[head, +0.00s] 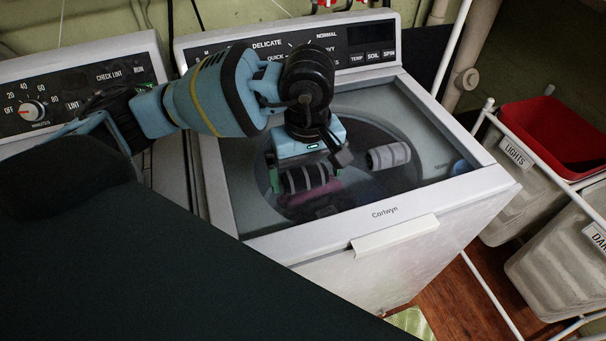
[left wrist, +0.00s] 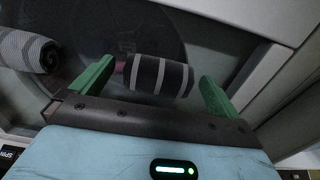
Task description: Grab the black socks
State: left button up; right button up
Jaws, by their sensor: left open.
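The black socks (head: 305,179) are a dark roll with pale stripes at the washing machine's (head: 405,249) glass top. They also show in the left wrist view (left wrist: 160,77). My left gripper (head: 303,172) is open over them, its green fingers (left wrist: 157,72) spread to either side of the roll. In the left wrist view there is a gap by the right finger; the roll's left end is nearer the left finger. I cannot tell whether the fingers touch it. My right gripper is not in view.
A grey striped sock roll (head: 388,156) lies to the right, also in the left wrist view (left wrist: 28,50). A pink-purple item (head: 313,196) shows just in front of the black socks. A red basket (head: 555,136) and labelled hampers (head: 553,262) stand at the right.

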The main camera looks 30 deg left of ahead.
pick_arm(q)
jog(key=shift+f, duration=1)
jog(key=c, duration=1)
jog(key=shift+r, duration=0.1)
jog(key=shift+r, duration=0.55)
notch_tip(320, 180, up, 2)
jog(key=shift+r, duration=0.15)
jog(key=s+d, duration=0.2)
jog(key=s, duration=0.3)
jog(key=s+d+r, duration=0.1)
jog(key=s, duration=0.4)
jog(key=s+d, duration=0.2)
jog(key=s, duration=0.3)
jog(key=shift+d+r+b, duration=0.25)
jog(key=shift+d+b, duration=0.1)
jog(key=shift+b, duration=0.05)
